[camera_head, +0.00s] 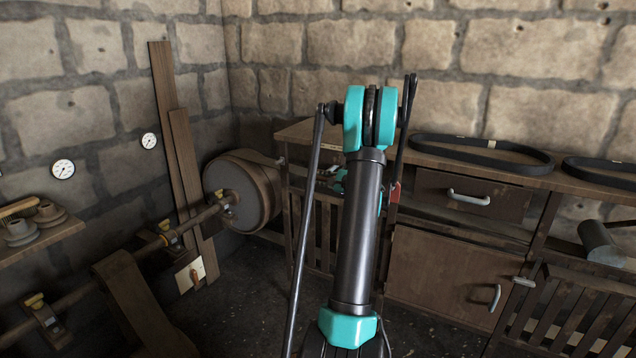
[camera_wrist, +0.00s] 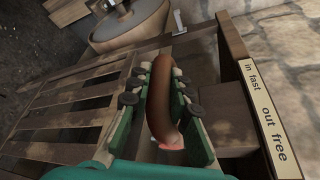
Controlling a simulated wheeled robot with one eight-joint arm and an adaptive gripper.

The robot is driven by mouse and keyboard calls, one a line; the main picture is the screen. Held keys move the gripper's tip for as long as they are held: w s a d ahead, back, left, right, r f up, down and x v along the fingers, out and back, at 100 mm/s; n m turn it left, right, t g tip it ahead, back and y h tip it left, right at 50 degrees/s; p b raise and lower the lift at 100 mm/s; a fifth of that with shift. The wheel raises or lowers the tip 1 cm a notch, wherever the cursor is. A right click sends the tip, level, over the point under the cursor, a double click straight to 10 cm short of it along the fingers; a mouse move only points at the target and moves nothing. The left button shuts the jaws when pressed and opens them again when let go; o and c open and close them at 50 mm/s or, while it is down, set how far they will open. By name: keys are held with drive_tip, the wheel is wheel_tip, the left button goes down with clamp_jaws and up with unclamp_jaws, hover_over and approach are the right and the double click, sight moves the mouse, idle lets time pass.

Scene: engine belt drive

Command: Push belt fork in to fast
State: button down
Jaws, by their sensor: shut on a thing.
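The belt fork's brown, rounded handle (camera_wrist: 170,90) lies between the teal fingers of my gripper (camera_wrist: 161,76) in the wrist view. The fingers are shut on it, one along each side. A pinkish-red part shows at the handle's near end. A pale label plate (camera_wrist: 262,108) beside the handle reads "in fast" at its far end and "out free" at its near end. In the head view my arm hides most of my gripper and the handle. The rest of the fork is hidden, so its exact position cannot be told.
A large drum pulley (camera_head: 250,190) on a shaft stands left of the wooden bench (camera_head: 455,235). It also shows in the wrist view (camera_wrist: 128,28). A black belt (camera_head: 480,152) lies on the bench top. Wooden planks (camera_head: 180,150) lean on the wall.

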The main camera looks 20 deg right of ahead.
drive_tip(key=shift+w+d, duration=0.1)
drive_tip(key=shift+d, duration=0.1)
drive_tip(key=c, duration=1.4)
unclamp_jaws()
drive_tip(key=v, duration=1.2)
